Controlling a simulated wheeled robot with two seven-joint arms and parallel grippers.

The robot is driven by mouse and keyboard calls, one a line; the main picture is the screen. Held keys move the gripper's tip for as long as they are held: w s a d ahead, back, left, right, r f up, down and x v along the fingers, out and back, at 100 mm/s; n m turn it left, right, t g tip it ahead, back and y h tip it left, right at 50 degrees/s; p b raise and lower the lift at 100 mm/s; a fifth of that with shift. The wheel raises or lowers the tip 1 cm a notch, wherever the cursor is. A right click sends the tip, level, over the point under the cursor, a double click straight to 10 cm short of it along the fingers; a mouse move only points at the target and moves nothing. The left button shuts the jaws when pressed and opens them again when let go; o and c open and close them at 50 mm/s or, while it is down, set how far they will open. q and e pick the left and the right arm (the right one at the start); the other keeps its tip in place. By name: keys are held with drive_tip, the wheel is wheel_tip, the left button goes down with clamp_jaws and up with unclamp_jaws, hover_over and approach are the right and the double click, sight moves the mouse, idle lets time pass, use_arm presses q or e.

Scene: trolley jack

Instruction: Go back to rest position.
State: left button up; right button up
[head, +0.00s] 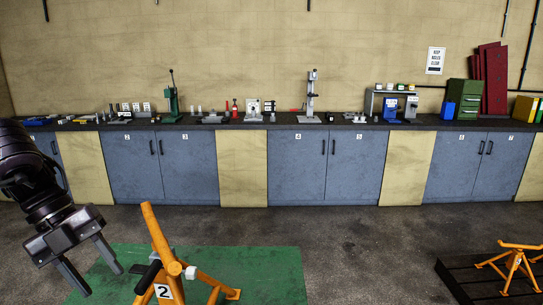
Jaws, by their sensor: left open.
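My left gripper (90,267) comes in from the left edge on a black arm. Its two grey fingers point down and stand apart with nothing between them. It is to the left of the orange trolley jack (163,240), with a gap between them in the picture. The jack has a raised orange handle and a plate marked 2. It stands at the front of the green mat (262,272), and its lower part is cut off by the bottom edge. My right gripper does not show.
Another orange stand (515,262) is on a dark slatted pallet (455,284) at the right. A long workbench (350,124) with tools and numbered blue-grey cabinets runs along the back wall. The concrete floor (365,250) between mat and pallet is clear.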

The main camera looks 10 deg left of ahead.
use_arm(q)
drive_tip(key=w+d+f+n+t+h, duration=0.1)
drive_tip(key=w+f+t, duration=0.1)
drive_tip(key=f, duration=0.6)
drive_tip(key=w+d+f+n+t, duration=0.1)
drive_tip(key=d+f+t, duration=0.1)
drive_tip(key=f, duration=0.6)
drive_tip(key=w+d+f+n+t+y, duration=0.2)
drive_tip(key=d+f+n+t+y, duration=0.1)
drive_tip(key=d+f+n+t, duration=0.55)
drive_tip(key=s+d+f+n+g+y, duration=0.2)
drive_tip(key=s+n+g, duration=0.2)
drive_tip(key=s+n, duration=0.35)
drive_tip(key=s+d+f+n+g+y, duration=0.2)
drive_tip(key=s+n+g, duration=0.2)
drive_tip(key=s+n, duration=0.4)
wheel_tip(320, 180, down, 29)
drive_tip(key=g+b, duration=0.1)
drive_tip(key=g, duration=0.1)
drive_tip(key=s+a+f, duration=0.2)
drive_tip(key=s+f, duration=0.8)
drive_tip(key=s+a+f+b, duration=0.1)
drive_tip(key=s+a+f, duration=0.1)
drive_tip(key=s+f, duration=0.8)
drive_tip(key=shift+s+g, duration=0.2)
drive_tip(key=shift+g, duration=0.15)
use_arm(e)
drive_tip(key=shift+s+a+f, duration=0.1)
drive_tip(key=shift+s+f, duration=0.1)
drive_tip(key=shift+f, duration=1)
